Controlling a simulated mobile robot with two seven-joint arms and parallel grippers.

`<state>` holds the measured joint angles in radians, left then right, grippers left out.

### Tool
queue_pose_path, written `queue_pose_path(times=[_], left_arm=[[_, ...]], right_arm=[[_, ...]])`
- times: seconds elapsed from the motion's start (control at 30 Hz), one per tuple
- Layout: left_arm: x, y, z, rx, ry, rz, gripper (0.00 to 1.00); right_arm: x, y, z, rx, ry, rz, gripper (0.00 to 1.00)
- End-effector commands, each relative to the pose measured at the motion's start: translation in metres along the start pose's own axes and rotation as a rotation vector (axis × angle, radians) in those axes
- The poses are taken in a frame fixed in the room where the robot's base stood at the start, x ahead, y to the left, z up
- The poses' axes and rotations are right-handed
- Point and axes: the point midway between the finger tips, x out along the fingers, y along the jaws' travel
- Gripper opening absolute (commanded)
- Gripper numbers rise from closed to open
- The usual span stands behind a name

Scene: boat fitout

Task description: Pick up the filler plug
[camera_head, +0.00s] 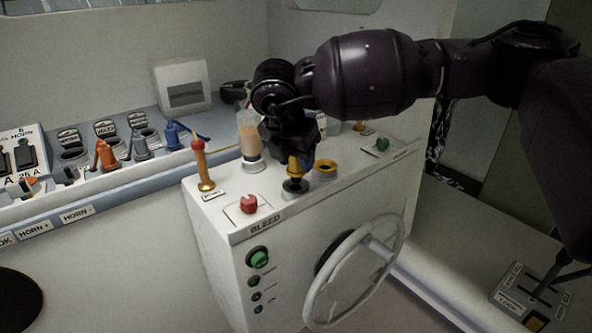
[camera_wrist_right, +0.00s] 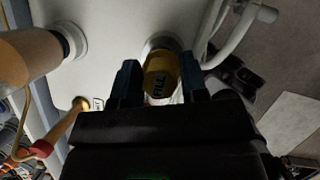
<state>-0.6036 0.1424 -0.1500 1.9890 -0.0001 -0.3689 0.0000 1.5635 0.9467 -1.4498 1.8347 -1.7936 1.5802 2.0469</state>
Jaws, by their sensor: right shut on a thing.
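The filler plug (camera_head: 296,167) is yellow and shows below my right gripper (camera_head: 296,150) in the head view, just above a black round fitting (camera_head: 295,187) on the white console top. In the right wrist view the plug (camera_wrist_right: 160,75), marked FILL, is between the two dark fingers of my right gripper (camera_wrist_right: 161,82), which is shut on it. I cannot tell whether the plug still touches the fitting. My left gripper is not in view.
The white console (camera_head: 220,205) carries a red-and-brass lever (camera_head: 200,165), a filter bowl with tan liquid (camera_head: 249,140), a yellow ring (camera_head: 326,168), a red knob (camera_head: 249,204) and a green knob (camera_head: 382,145). A steering wheel (camera_head: 310,295) projects from its front.

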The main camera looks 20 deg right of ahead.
Motion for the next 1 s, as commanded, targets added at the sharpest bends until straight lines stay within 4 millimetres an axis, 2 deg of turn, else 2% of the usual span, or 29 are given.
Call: queue_pose_path(times=[0.3, 0.5, 0.7, 1.0], left_arm=[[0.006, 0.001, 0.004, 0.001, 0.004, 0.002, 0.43], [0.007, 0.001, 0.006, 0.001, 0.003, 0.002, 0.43], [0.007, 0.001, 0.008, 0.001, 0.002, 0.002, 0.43], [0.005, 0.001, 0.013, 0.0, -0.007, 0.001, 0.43]], right_arm=[[-0.076, 0.001, 0.032, 0.001, -0.002, 0.004, 0.17], [-0.118, 0.001, 0.049, 0.0, -0.001, 0.003, 0.17], [-0.145, 0.001, 0.06, -0.001, 0.0, 0.001, 0.17], [-0.156, 0.001, 0.064, -0.002, 0.0, 0.001, 0.17]])
